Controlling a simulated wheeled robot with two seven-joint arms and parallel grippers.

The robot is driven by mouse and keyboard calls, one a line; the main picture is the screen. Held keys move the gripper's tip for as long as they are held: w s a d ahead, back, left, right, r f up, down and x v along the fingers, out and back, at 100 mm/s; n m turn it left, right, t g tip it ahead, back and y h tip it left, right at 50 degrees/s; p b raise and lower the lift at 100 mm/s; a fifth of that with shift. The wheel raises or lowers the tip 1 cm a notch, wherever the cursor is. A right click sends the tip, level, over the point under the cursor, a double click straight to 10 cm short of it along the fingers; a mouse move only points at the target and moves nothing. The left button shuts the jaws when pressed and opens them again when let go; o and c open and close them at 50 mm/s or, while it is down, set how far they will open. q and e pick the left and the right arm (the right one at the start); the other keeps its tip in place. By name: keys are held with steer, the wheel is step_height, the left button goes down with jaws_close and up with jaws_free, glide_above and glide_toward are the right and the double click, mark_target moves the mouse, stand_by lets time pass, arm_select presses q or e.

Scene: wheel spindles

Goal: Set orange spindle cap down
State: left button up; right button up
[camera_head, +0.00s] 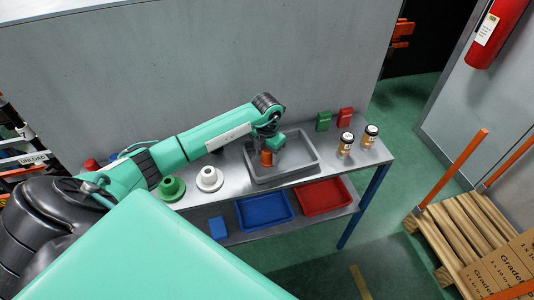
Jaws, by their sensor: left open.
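The orange spindle cap (266,159) is at the left part of the grey tray (315,164) on the metal table. My left gripper (267,149) is directly above the cap, pointing down, with its jaws open. The gripper partly hides the cap's top. At this size I cannot tell whether the fingers touch the cap or whether its base rests on the tray floor. My right gripper is not in view.
A white flanged part (209,180) and a green one (172,188) stand left of the tray. Two jars (345,145) and small green (323,121) and red (345,117) boxes stand right. Blue (264,210) and red (323,197) bins sit below.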

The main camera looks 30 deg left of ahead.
arm_select(q)
steer(key=shift+r, duration=0.45)
step_height(320, 180, up, 11)
steer(key=b, duration=0.3)
steer(key=shift+f, duration=0.2)
steer(key=shift+r+b, duration=0.3)
steer(key=shift+r, duration=0.15)
